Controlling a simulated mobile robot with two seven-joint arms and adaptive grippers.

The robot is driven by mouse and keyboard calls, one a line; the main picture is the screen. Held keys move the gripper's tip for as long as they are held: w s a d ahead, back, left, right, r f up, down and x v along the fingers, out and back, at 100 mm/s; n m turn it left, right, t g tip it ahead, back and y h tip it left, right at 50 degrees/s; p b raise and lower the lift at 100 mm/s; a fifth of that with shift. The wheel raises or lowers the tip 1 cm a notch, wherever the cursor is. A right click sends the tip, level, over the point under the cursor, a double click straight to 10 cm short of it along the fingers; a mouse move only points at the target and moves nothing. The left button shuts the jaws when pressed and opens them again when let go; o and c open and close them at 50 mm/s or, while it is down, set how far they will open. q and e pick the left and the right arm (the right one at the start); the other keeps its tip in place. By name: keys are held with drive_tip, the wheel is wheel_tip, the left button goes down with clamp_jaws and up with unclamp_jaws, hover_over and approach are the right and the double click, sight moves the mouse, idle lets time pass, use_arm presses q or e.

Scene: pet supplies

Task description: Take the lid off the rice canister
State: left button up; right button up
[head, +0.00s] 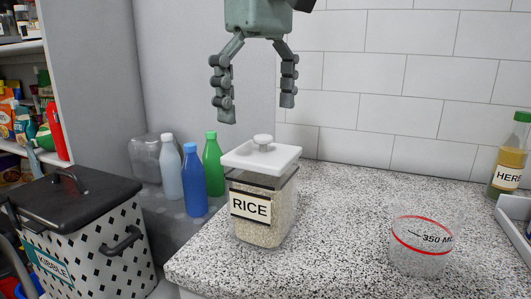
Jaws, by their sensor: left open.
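The rice canister (262,222) stands upright near the left end of the speckled counter. It is clear, filled with rice and has a black-and-cream RICE label. My left gripper (258,112) hangs above the lid, fingers pointing down and spread wide. It is open and empty, and its fingertips look higher than the knob in the picture. My right gripper is not in view.
A clear measuring cup (421,244) with a red line stands on the counter at right, and a labelled bottle (509,160) stands farther right. Three bottles (191,180) stand behind the canister at left. A kibble bin (85,235) is at lower left. The counter's middle is clear.

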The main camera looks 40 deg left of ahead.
sight(261, 136)
use_arm(q)
drive_tip(key=f, duration=0.4)
drive_tip(key=shift+w+f, duration=0.25)
drive_tip(key=shift+s, duration=0.2)
drive_tip(key=c, duration=2)
drive_tip(key=shift+c, duration=1)
